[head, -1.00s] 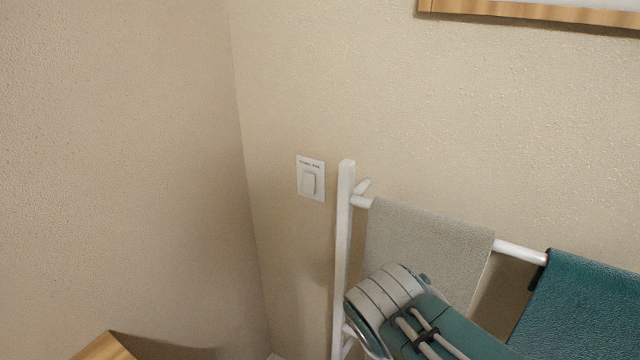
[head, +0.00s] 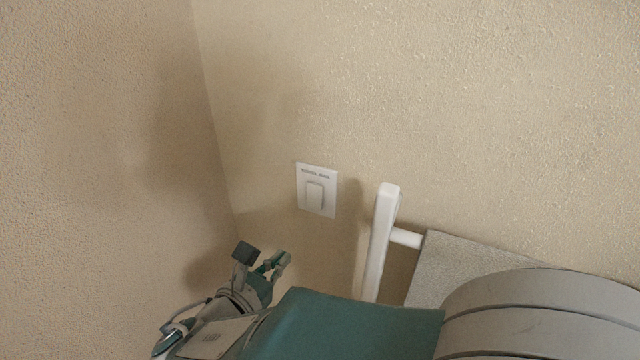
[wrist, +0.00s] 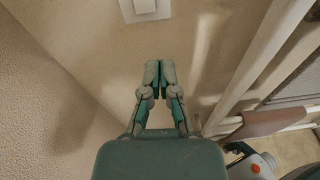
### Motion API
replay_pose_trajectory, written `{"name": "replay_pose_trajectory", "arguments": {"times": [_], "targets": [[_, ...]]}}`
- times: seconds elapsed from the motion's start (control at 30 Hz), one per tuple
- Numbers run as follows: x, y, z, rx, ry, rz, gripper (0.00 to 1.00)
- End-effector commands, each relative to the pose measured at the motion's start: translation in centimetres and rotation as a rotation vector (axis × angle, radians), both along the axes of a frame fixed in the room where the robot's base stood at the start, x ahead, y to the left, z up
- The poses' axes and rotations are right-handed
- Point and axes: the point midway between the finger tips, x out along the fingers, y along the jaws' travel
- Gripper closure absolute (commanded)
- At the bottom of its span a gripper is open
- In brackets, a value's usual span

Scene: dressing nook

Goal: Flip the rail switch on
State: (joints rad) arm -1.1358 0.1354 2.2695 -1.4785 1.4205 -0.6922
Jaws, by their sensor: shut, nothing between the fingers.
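The rail switch (head: 316,191) is a white wall plate with a raised rocker and a small printed label above it. It sits on the beige wall, left of the white rail post. Whether the rocker is on or off I cannot tell. In the wrist view the switch (wrist: 145,8) shows at the top edge, partly cut off. My gripper (head: 262,257) is below and to the left of the switch, apart from it. In the wrist view my gripper (wrist: 159,66) has its fingertips together, with nothing between them, and points toward the wall below the switch.
A white towel rail (head: 378,240) stands close right of the switch, with a grey-beige towel (head: 450,262) on its bar. The wall corner is to the left. The wall around and above the switch is bare.

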Motion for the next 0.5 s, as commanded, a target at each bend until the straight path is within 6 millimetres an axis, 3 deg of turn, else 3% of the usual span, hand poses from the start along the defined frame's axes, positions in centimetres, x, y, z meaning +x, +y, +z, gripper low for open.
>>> {"name": "replay_pose_trajectory", "arguments": {"times": [0.13,0.5], "targets": [[-0.6,1.8,0.1,-0.061,-0.025,0.072,1.00],[-0.4,2.2,0.0,-0.069,-0.029,0.075,1.00]]}}
